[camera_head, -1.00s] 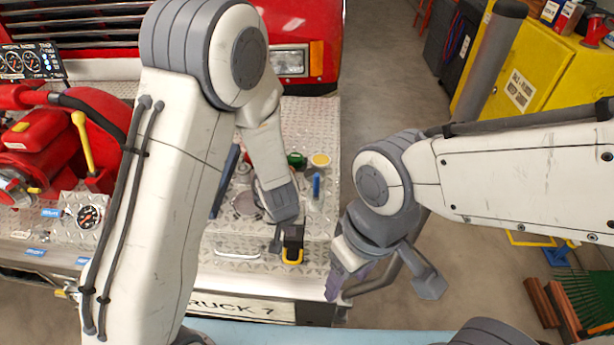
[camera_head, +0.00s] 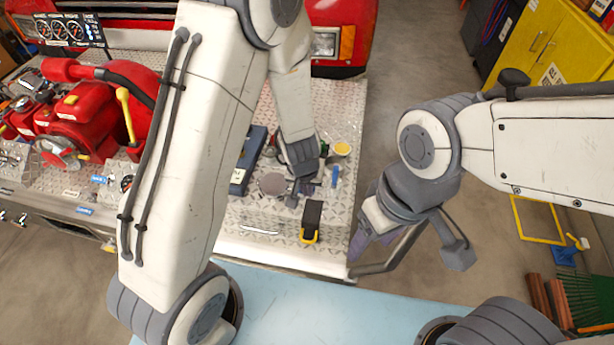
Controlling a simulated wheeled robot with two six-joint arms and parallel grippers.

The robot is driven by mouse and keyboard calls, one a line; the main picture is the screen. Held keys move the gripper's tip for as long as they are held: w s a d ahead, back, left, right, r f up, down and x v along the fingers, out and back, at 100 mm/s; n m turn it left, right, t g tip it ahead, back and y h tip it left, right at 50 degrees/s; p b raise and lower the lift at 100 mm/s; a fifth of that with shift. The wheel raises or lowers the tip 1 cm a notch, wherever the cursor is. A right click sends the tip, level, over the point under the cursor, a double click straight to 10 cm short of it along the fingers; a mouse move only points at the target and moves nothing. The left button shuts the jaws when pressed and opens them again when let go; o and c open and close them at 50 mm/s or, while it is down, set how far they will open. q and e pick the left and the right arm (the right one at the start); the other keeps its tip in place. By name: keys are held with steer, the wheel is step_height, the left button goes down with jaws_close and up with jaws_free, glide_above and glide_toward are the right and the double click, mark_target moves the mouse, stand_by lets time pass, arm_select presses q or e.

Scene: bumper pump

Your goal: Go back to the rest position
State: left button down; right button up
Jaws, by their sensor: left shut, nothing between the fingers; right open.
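My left gripper (camera_head: 306,186) is over the diamond-plate bumper deck (camera_head: 345,115), pointing down and shut with nothing in it. It is close to several small items on the deck; whether it touches any is unclear. My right gripper (camera_head: 366,238) is at the bumper's right end, near the front corner, open and empty; its fingers are partly hidden by its own wrist. The red pump (camera_head: 85,110) with a yellow lever sits on the deck at the left, apart from both grippers.
A black and yellow item (camera_head: 310,222) lies at the bumper's front edge. A blue box (camera_head: 246,165), a blue piece (camera_head: 334,176) and a yellow round piece (camera_head: 342,149) are near my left gripper. A grey rail (camera_head: 395,255) is by my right gripper. A yellow cabinet (camera_head: 540,50) stands at right.

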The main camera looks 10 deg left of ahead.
arm_select(q)
steer(key=shift+p+v, duration=0.35)
steer(key=shift+v, duration=0.5)
arm_select(e)
steer(key=shift+r, duration=0.7)
